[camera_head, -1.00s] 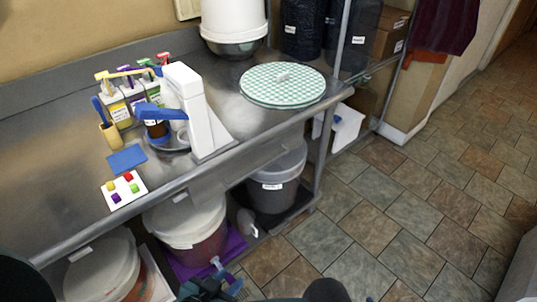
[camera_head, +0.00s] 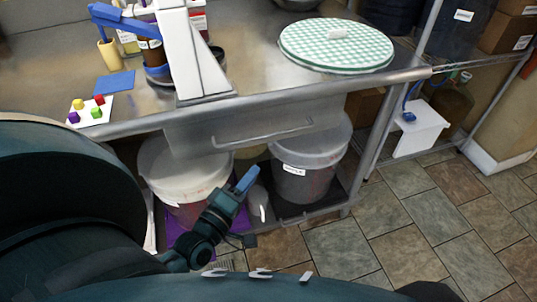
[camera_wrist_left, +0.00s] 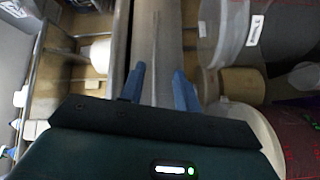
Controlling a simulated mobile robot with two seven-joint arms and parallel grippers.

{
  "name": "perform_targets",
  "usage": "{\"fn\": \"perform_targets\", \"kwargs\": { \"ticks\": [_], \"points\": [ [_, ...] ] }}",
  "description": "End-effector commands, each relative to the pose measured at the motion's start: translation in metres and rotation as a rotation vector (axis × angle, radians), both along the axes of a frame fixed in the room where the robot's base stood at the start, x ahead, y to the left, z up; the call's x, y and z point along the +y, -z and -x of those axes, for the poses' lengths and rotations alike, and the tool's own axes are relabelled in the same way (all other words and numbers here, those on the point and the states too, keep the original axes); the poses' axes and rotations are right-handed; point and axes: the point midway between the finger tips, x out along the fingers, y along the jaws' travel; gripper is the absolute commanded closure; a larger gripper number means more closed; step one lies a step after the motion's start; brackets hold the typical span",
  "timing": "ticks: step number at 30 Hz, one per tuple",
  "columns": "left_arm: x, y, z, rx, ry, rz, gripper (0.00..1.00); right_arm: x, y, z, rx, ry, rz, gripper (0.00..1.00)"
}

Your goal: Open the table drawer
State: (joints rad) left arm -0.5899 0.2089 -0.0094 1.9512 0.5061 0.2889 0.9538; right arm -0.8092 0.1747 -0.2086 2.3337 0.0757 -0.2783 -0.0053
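The table drawer (camera_head: 190,140) is a flat metal front under the steel tabletop, with a long thin bar handle (camera_head: 262,137) across it. The drawer looks shut. My left gripper (camera_head: 246,180) is below the handle in the head view, in front of the lower shelf, with its blue fingertips pointing up toward the drawer. In the left wrist view, my left gripper (camera_wrist_left: 160,88) has its two blue fingers apart with nothing between them. A grey metal strip, seemingly the drawer front (camera_wrist_left: 158,45), lies beyond the fingers. My right gripper is not in view.
A white bucket (camera_head: 183,180) and a grey bucket (camera_head: 305,170) stand on the shelf under the table. A green checked round cover (camera_head: 337,45) lies on the tabletop. Tiled floor (camera_head: 350,250) is free at the right.

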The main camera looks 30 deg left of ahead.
Motion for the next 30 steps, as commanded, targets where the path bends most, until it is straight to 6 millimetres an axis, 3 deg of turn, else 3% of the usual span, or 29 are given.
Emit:
{"fn": "perform_targets", "kwargs": {
  "ticks": [3,8,21,30],
  "points": [
    [0.017,0.005,-0.001,-0.068,-0.038,0.111,0.68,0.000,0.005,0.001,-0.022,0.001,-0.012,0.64],
    [0.023,-0.002,-0.012,-0.095,-0.051,0.152,0.68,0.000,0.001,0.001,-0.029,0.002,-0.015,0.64],
    [0.028,-0.014,-0.097,-0.093,-0.050,0.148,0.68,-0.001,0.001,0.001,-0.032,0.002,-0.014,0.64],
    [0.030,-0.017,-0.128,-0.089,-0.049,0.147,0.68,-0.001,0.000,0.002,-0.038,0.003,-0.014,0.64]
  ]
}}
